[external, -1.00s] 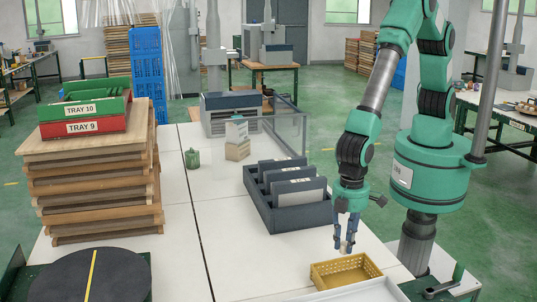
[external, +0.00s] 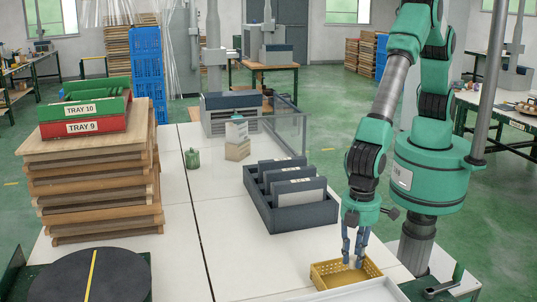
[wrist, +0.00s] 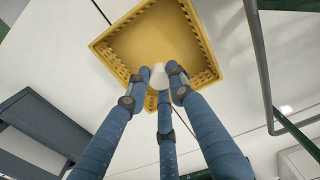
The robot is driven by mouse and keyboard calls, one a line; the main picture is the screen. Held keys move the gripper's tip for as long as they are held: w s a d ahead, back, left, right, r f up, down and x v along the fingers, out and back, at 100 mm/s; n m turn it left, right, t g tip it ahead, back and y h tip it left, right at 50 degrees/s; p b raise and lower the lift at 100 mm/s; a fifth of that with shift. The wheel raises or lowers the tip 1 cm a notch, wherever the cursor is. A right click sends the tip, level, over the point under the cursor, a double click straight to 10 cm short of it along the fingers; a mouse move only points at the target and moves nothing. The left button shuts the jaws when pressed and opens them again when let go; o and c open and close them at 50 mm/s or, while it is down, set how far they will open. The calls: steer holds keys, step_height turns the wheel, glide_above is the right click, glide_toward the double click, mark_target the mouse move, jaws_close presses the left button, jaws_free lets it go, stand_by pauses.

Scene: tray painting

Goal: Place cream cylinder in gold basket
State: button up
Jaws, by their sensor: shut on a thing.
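The cream cylinder (wrist: 159,76) is between my gripper's blue fingers in the wrist view, with its end showing over the basket floor. The gold basket (wrist: 188,28) fills the top middle of the wrist view, open side toward the camera. In the external view the gold basket (external: 327,279) stands on the white table at the lower right. My gripper (external: 353,263) is shut on the cream cylinder, pointing down with its fingertips at the basket's opening. The fingers hide part of the cylinder, and I cannot tell whether it touches the basket floor.
A dark grey rack (external: 290,216) with upright panels stands behind the basket. A white tray (external: 352,291) lies in front of it. A stack of wooden trays (external: 100,190) and a dark round turntable (external: 85,279) are at left.

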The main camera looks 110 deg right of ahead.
mark_target(353, 267)
steer(key=shift+f, duration=2.1)
steer(key=shift+f+b, duration=0.55)
steer(key=shift+f, duration=1.35)
steer(key=shift+f, duration=0.1)
steer(key=o, duration=0.8)
steer(key=shift+o, duration=0.3)
step_height(353, 267, up, 12)
steer(key=shift+r+p, duration=0.1)
steer(key=shift+p, duration=0.65)
